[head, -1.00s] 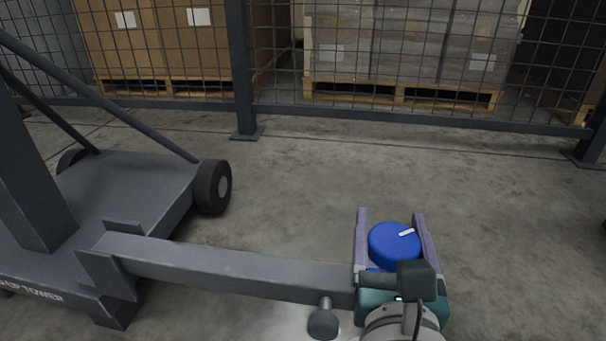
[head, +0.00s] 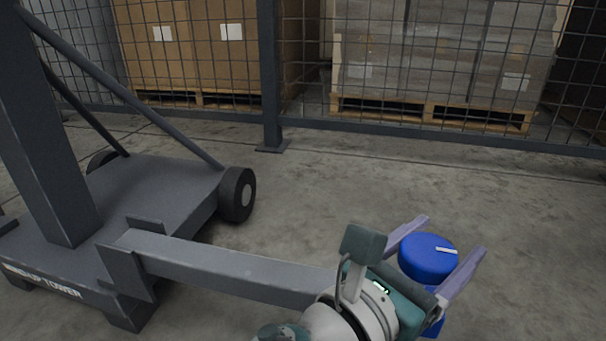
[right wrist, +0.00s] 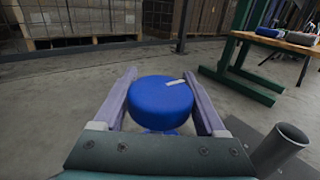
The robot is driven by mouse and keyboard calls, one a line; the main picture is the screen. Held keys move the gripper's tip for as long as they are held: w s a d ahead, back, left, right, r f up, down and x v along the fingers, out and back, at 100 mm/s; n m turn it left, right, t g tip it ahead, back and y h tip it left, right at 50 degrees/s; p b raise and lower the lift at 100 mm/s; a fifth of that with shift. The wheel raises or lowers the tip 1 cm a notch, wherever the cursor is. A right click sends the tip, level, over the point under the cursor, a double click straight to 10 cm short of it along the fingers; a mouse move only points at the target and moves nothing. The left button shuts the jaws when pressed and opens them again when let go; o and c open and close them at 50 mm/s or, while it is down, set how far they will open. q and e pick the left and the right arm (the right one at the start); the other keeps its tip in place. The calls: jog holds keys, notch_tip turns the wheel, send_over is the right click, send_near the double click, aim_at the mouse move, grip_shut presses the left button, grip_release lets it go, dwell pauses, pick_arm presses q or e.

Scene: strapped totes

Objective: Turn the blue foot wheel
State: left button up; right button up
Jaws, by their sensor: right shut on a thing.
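The blue foot wheel (head: 428,256) is a round knob with a white mark on its top, near the outer end of the grey outrigger beam (head: 225,268). My right gripper (head: 452,236) is shut on the wheel, with one purple finger on each side of it. Its fingers point to the upper right in the head view. In the right wrist view the wheel (right wrist: 160,102) sits between the fingers, with the white mark at its upper right. A blue part shows below the wheel, mostly hidden by the gripper. My left gripper is not in view.
A green-legged table (right wrist: 250,70) stands at upper right in the wrist view. The floor between is clear.

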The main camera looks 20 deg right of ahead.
dwell(0.4)
jog(key=o, duration=1)
jog(key=shift+c, duration=0.2)
jog(key=o, duration=0.4)
jog(key=shift+c, duration=0.2)
jog(key=shift+d+r, duration=0.1)
jog(key=shift+d, duration=0.1)
